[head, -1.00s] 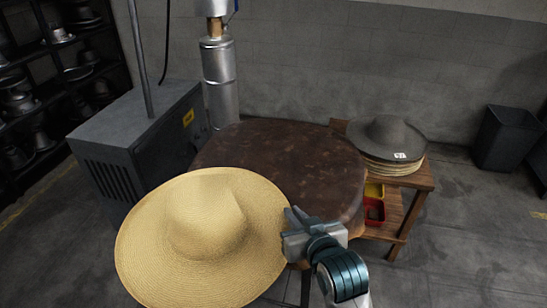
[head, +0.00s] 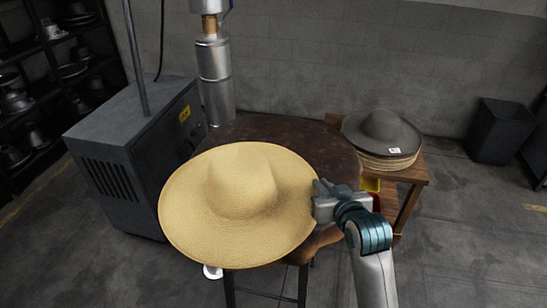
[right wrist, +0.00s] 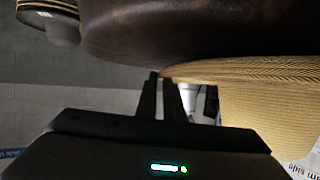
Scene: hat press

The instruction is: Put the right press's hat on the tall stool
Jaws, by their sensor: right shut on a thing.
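A straw-coloured wide-brimmed hat (head: 240,205) is held crown up by the right edge of its brim. My right gripper (head: 322,203) is shut on that brim edge. In the right wrist view the fingers (right wrist: 162,92) meet the edge of the brim (right wrist: 245,72). The tall stool (head: 300,140) has a round dark brown top and dark legs. The hat covers the near left part of the top in the head view; whether it touches the top cannot be told. My left gripper is not in view.
A wooden side table (head: 412,185) at the right holds a dark grey hat (head: 382,133) on a pile of straw hats. A grey machine cabinet (head: 135,150) and a metal pipe (head: 214,80) stand at the left. A dark bin (head: 503,130) stands at the back right.

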